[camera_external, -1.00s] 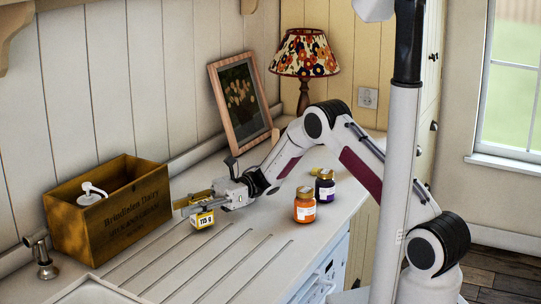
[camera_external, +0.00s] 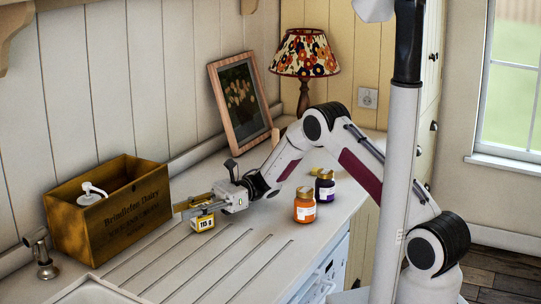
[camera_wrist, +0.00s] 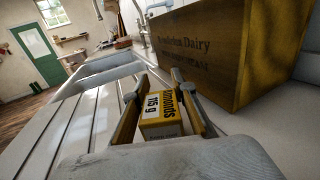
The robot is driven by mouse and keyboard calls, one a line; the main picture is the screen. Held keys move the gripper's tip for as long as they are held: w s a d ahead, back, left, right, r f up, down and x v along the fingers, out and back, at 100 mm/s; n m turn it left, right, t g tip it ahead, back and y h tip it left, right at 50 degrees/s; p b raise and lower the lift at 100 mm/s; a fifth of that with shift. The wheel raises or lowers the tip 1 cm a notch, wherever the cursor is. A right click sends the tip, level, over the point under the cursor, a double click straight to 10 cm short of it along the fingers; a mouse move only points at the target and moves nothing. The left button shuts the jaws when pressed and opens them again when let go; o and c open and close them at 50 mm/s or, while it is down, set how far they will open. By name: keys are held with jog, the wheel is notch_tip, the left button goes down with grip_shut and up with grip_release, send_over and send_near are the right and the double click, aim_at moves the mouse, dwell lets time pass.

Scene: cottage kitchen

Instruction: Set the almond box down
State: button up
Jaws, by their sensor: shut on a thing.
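The almond box (camera_external: 203,223) is a small yellow box with a white "115 g" label, at the grooved drainboard (camera_external: 180,262) of the counter. It also shows in the wrist view (camera_wrist: 160,120) with "Almonds" printed on it. My gripper (camera_external: 196,210) is shut on the box, with one finger on each side of it. The gripper is roughly level and reaches in from the right. The box looks upright and at or very close to the counter surface; I cannot tell if its underside touches.
A wooden dairy crate (camera_external: 112,222) holding a white pump-topped item stands just left of the box. An orange jar (camera_external: 305,206) and a dark purple jar (camera_external: 325,186) stand to the right. A framed picture (camera_external: 241,100) and a lamp (camera_external: 305,60) are behind. The front drainboard is clear.

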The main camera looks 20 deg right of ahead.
jog(key=shift+f, duration=0.1)
jog(key=o, duration=1.2)
jog(key=shift+o, duration=0.2)
notch_tip(320, 180, up, 10)
dwell(0.5)
